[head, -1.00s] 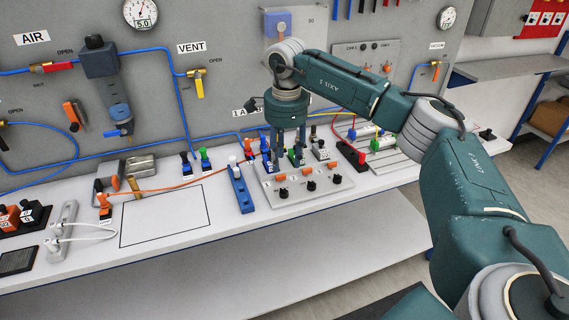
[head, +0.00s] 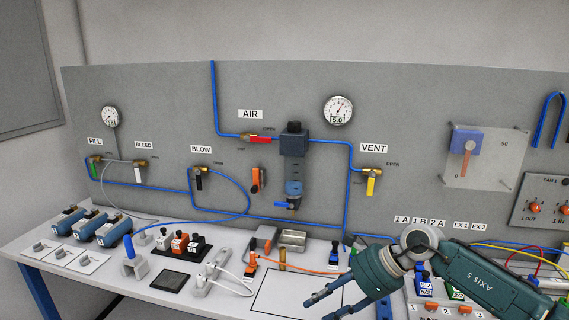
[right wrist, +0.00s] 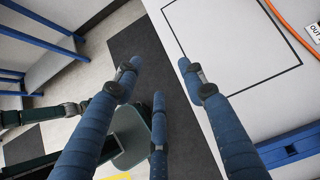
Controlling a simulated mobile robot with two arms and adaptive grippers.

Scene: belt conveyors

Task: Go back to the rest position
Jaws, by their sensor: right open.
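My right arm comes in at the lower right of the head view, with its wrist bent over the bench. My right gripper (head: 320,306) points left over the front of the bench, at the black-outlined rectangle (head: 262,303). In the right wrist view its blue fingers (right wrist: 158,76) are spread apart with nothing between them. The outlined rectangle shows there at the right (right wrist: 240,50), with the dark floor strip below the fingers. My left gripper is not in view.
The white bench carries blue cylinders (head: 90,228), a black valve block (head: 180,246), a dark pad (head: 170,280) and a tray (head: 293,240). Behind stands a grey panel with an air unit (head: 293,165), gauge (head: 338,110) and blue hoses. The outlined rectangle is empty.

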